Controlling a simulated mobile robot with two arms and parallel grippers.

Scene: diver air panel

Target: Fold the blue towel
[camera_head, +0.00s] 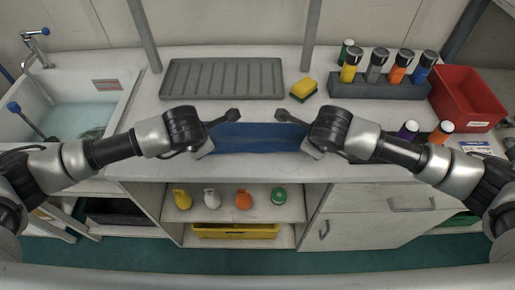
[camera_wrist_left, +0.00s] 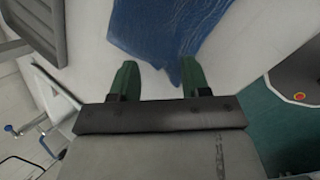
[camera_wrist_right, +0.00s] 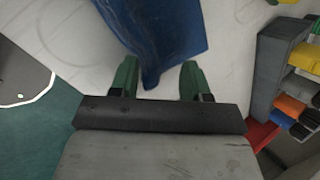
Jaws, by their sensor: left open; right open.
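The blue towel (camera_head: 256,138) lies spread flat on the white counter near its front edge. My left gripper (camera_head: 221,132) is open at the towel's left end. In the left wrist view a towel (camera_wrist_left: 172,28) corner reaches down to the right-hand finger of the left gripper (camera_wrist_left: 158,68). My right gripper (camera_head: 297,132) is open at the towel's right end. In the right wrist view a towel corner (camera_wrist_right: 155,45) lies between the open fingers of the right gripper (camera_wrist_right: 159,68). Whether either gripper touches the cloth I cannot tell.
A grey ribbed drain tray (camera_head: 223,78) lies behind the towel, with a yellow sponge (camera_head: 303,89) to its right. A rack (camera_head: 378,88) of bottles and a red bin (camera_head: 466,98) stand at the right. A sink (camera_head: 80,110) is at the left. Shelves are below.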

